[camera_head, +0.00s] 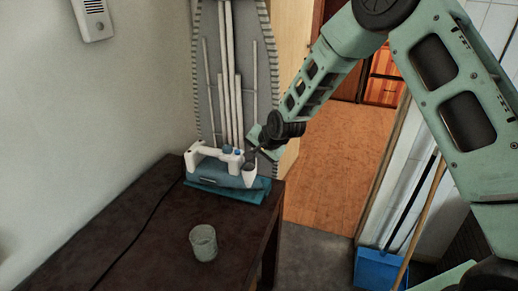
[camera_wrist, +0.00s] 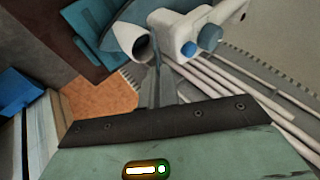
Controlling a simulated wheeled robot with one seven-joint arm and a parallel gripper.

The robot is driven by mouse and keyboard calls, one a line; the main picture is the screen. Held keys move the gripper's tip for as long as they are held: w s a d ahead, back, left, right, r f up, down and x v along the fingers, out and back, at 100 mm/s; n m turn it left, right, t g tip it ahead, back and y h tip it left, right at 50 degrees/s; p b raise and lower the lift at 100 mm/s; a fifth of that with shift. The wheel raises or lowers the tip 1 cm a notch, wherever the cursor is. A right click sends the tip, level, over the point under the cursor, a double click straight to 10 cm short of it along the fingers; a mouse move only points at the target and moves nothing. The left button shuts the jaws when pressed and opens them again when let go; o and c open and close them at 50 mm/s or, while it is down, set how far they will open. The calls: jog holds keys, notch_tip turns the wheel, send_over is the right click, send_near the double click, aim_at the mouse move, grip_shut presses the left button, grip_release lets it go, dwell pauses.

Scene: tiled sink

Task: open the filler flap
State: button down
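A white and blue-grey steam iron (camera_head: 222,166) rests on a teal pad (camera_head: 240,191) at the far right end of the dark table. In the wrist view the iron (camera_wrist: 168,14) shows at the top, with a white-rimmed round opening (camera_wrist: 144,46) at its near end, dark inside. I cannot make out the flap's own edge or hinge. My gripper (camera_head: 250,156) reaches in from the right, its tip beside this end of the iron. In the wrist view the fingers (camera_wrist: 158,68) lie together as one narrow tip near the rim; I cannot tell whether they touch it.
A glass (camera_head: 203,242) stands nearer on the dark table (camera_head: 130,220). A cord runs along the table. A grey ironing board (camera_head: 230,75) leans upright behind the iron. A blue bin (camera_head: 380,268) stands on the floor at the right. The left of the table is mostly clear.

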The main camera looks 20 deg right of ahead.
jog(key=p, duration=0.1)
jog(key=w+a+r+g+h+p, duration=0.1)
jog(key=p, duration=0.1)
jog(key=shift+a+r+n+h, duration=0.25)
jog(key=shift+n+h, duration=0.05)
jog(key=w+a+g+h+p, duration=0.1)
jog(key=p, duration=0.2)
jog(key=shift+h, duration=0.4)
jog(key=shift+g, duration=0.3)
jog(key=c, duration=1.6)
grip_release()
jog(key=shift+f, duration=0.1)
jog(key=shift+c, duration=0.2)
jog(key=b+v, duration=0.2)
jog(key=v, duration=1.5)
jog(key=shift+a, duration=0.15)
